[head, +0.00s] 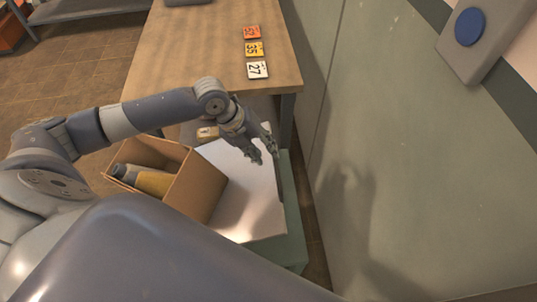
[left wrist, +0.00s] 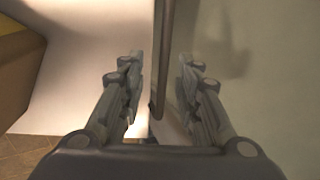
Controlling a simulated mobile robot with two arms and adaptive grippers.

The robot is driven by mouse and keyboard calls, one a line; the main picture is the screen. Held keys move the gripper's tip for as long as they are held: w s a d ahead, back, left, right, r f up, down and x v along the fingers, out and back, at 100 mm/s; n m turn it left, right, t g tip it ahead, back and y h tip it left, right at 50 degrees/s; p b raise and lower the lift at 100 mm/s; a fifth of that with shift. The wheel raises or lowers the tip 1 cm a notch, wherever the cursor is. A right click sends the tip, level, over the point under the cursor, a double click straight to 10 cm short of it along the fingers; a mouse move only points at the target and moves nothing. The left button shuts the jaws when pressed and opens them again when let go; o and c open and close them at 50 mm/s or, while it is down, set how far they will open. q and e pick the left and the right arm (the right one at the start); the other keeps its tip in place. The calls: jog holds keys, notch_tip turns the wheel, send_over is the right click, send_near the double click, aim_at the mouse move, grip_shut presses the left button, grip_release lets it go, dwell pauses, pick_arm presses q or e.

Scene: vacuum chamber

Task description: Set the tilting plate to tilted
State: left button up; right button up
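The white tilting plate (head: 240,195) lies on a teal stand (head: 293,225) beside the wall, with a dark edge strip (head: 279,182) along its right side. I cannot tell its angle for sure. My left gripper (head: 265,155) is over the plate's right edge, fingers pointing down. In the left wrist view, the gripper (left wrist: 161,62) is open, and the dark strip (left wrist: 162,65) runs between its fingers with gaps on both sides. The white plate surface (left wrist: 90,60) shows left of the strip. My right gripper is not in view.
An open cardboard box (head: 203,190) with a grey-and-yellow cylinder (head: 150,181) stands left of the plate. A small yellowish block (head: 207,133) is behind it. A wooden table (head: 200,50) carries numbered cards (head: 254,49). A greenish wall (head: 420,170) with a blue button (head: 470,27) closes the right side.

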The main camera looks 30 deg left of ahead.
pick_arm(q)
jog(key=v, duration=0.8)
jog(key=shift+a, duration=0.15)
jog(key=shift+s, duration=0.2)
